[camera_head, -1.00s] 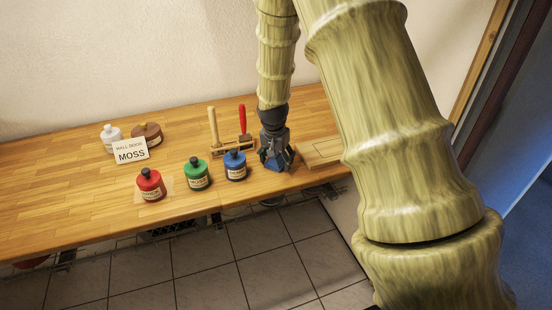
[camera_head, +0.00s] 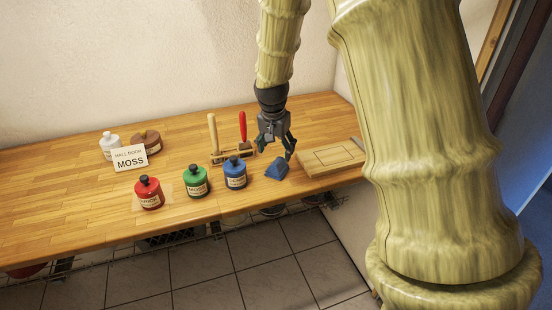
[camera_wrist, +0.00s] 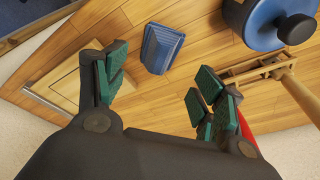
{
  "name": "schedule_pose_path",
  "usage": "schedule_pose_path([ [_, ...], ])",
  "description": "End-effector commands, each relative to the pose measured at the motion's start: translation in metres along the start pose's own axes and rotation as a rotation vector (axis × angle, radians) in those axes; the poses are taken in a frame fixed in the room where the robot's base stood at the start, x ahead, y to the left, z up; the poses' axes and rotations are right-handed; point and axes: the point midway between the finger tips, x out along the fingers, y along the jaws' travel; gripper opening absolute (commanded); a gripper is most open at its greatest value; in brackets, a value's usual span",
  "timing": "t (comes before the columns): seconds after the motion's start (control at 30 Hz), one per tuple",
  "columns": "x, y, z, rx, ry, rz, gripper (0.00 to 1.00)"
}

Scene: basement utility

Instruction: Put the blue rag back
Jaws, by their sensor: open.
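The blue rag (camera_head: 277,168) lies as a small wedge-like folded shape on the wooden bench, just right of the blue bottle (camera_head: 235,170). The rag also shows in the wrist view (camera_wrist: 162,48), ahead of the fingers. My gripper (camera_head: 275,152) is open and empty above and slightly behind the rag. Its green-padded fingers (camera_wrist: 160,82) stand apart, with nothing between them. A light wooden board (camera_head: 345,156) with a rectangular outline lies right of the rag, and the rag is off it.
A red bottle (camera_head: 148,192) and a green bottle (camera_head: 196,182) stand left of the blue one. A wooden rack (camera_head: 232,157) with upright tools stands behind. A "MOSS" card (camera_head: 130,159) stands before white and brown containers. The bench's front edge is close to the rag.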

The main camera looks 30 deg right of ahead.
Motion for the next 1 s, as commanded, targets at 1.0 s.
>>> schedule_pose_path([
  [1.0,-0.042,0.0,0.0,0.0,0.0,0.0,0.69],
])
